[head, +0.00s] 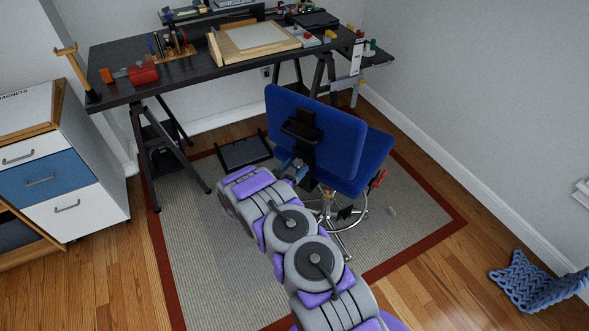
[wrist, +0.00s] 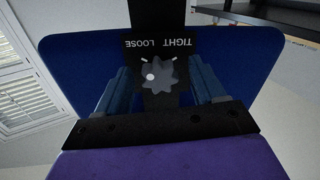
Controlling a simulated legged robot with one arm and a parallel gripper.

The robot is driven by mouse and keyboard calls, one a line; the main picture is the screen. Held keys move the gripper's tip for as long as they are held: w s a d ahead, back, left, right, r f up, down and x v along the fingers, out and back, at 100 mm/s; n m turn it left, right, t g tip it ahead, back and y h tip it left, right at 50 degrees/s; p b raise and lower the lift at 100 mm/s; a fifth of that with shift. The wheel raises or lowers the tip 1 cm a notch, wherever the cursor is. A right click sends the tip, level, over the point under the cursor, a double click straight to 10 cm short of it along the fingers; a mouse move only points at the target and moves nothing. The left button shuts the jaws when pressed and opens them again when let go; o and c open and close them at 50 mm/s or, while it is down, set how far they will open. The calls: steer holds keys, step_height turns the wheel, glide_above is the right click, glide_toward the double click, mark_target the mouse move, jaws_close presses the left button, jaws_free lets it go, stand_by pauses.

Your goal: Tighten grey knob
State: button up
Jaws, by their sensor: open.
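The grey knob (wrist: 166,74) is a lobed dial on the back of the blue desk chair (head: 314,130). It shows in the wrist view with a white dot on its left side. The black plate (wrist: 159,43) above it reads LOOSE on the left and TIGHT on the right, upside down, each with a white tick. The dot lies nearer the LOOSE tick. My gripper (wrist: 160,72) is open, with one blue finger on each side of the knob and gaps on both sides. In the head view my gripper (head: 293,166) is at the chair's back, and the knob is hidden there.
The black desk (head: 190,70) stands behind the chair, with tools and a drawing board on top. The chair stands on a grey rug (head: 200,255) with a red border. A drawer cabinet (head: 85,205) is at left, and a blue knitted throw (head: 530,283) lies at right.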

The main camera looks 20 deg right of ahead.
steer(key=shift+c, duration=0.2)
steer(key=c, duration=1)
